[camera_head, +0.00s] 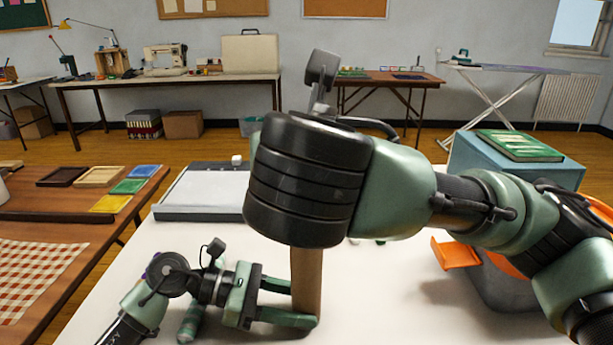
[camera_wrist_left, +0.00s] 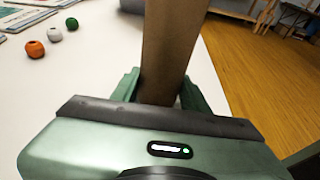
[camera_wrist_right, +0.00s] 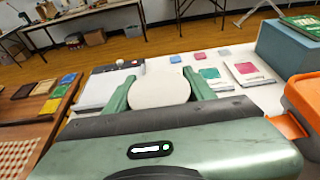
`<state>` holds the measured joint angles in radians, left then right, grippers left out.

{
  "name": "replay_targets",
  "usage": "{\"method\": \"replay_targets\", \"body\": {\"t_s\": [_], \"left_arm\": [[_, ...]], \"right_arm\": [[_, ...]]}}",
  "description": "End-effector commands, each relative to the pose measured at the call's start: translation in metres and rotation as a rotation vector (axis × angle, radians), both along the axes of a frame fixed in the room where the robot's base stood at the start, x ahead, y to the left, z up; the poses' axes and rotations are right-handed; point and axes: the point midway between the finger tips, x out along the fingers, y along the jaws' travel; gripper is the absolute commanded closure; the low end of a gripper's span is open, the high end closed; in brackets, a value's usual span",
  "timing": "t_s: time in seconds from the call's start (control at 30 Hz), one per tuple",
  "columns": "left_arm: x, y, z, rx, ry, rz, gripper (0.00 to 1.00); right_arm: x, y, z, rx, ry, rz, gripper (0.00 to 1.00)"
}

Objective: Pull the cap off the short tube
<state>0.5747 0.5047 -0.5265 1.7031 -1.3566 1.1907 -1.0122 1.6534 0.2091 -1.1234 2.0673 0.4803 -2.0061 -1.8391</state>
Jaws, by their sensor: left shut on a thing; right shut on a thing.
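A brown cardboard tube (camera_head: 306,280) stands upright over the white table in the head view; it also fills the middle of the left wrist view (camera_wrist_left: 172,50). My left gripper (camera_head: 302,304) is shut on the tube's lower part from the left, with a finger on each side. A pale round cap (camera_wrist_right: 158,90) shows in the right wrist view between the fingers of my right gripper (camera_wrist_right: 158,80), which is shut on it. In the head view my right wrist hides the tube's top and the cap, so I cannot tell whether they touch.
A paper trimmer (camera_head: 208,192) lies behind the tube. A blue box (camera_head: 480,160) with a green book and a grey bin with orange parts (camera_head: 458,252) stand at right. Beads (camera_wrist_left: 54,34) and flat coloured packs (camera_wrist_right: 209,73) lie on the table.

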Motion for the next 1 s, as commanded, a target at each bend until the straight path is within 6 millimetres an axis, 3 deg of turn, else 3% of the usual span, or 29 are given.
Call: {"method": "replay_targets", "body": {"t_s": [0.2, 0.47, 0.5, 0.6, 1.0], "left_arm": [[0.000, 0.000, -0.001, 0.001, 0.001, -0.001, 0.78], [0.000, 0.000, -0.001, 0.001, 0.001, -0.001, 0.78], [0.000, 0.000, -0.001, 0.001, 0.001, 0.000, 0.53], [0.000, 0.000, -0.001, 0.001, 0.001, -0.001, 0.30], [0.000, 0.006, 0.001, 0.002, 0.001, 0.001, 0.30]], "right_arm": [[0.000, 0.000, 0.025, -0.001, 0.000, 0.000, 0.83], [0.000, 0.000, 0.027, -0.001, 0.001, 0.001, 0.83], [0.000, 0.000, 0.027, -0.001, 0.001, 0.001, 0.83], [0.000, 0.000, 0.027, -0.001, 0.001, 0.001, 0.83], [0.000, 0.000, 0.027, -0.001, 0.001, 0.000, 0.83]]}}
